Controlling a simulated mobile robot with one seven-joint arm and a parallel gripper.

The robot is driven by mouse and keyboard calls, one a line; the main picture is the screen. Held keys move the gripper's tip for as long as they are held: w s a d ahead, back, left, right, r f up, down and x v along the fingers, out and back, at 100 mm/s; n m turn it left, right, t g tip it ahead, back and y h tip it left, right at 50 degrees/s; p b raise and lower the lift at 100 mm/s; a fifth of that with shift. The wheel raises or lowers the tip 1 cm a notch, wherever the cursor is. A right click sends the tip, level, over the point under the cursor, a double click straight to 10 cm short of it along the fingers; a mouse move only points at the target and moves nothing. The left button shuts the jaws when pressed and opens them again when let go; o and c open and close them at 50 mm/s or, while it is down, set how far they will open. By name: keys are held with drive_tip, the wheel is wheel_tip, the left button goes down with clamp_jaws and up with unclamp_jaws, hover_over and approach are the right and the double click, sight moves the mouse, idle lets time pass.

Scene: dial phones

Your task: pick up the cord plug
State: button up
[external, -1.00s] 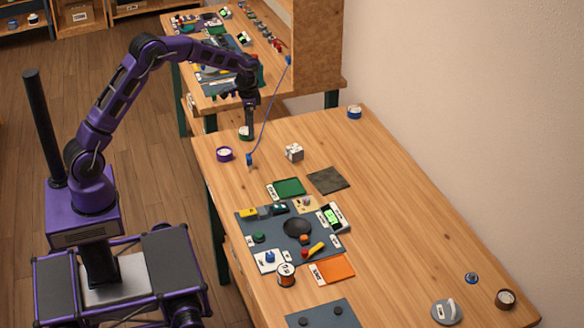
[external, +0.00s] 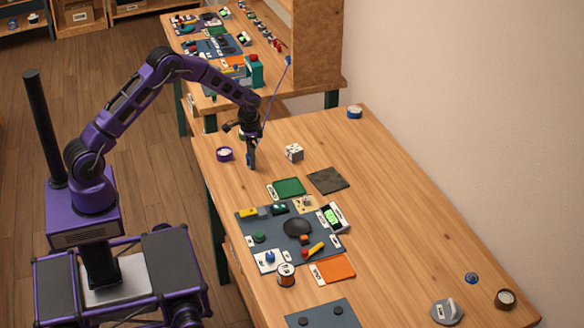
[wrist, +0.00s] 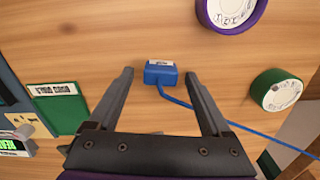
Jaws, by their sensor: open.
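The cord plug (wrist: 160,76) is a small blue block with a white label, lying on the wooden table in the wrist view. A blue cord (wrist: 205,115) runs from it to the lower right. My gripper (wrist: 159,88) is open, with one finger on either side of the plug and a gap showing on both sides. In the external view my gripper (external: 251,160) points down at the table's far left part and mostly hides the plug. There the cord (external: 273,97) rises to a blue piece on the wooden panel.
A purple-rimmed roll (external: 224,154) and a green roll (wrist: 276,90) lie near the plug. A green tray (external: 289,188) and a grey mat with several parts lie nearer. The table's right side is mostly clear.

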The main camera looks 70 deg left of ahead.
clamp_jaws()
idle(0.4)
drive_tip(key=shift+r, duration=0.15)
wheel_tip(320, 180, up, 10)
drive_tip(key=shift+f, duration=0.1)
idle(0.4)
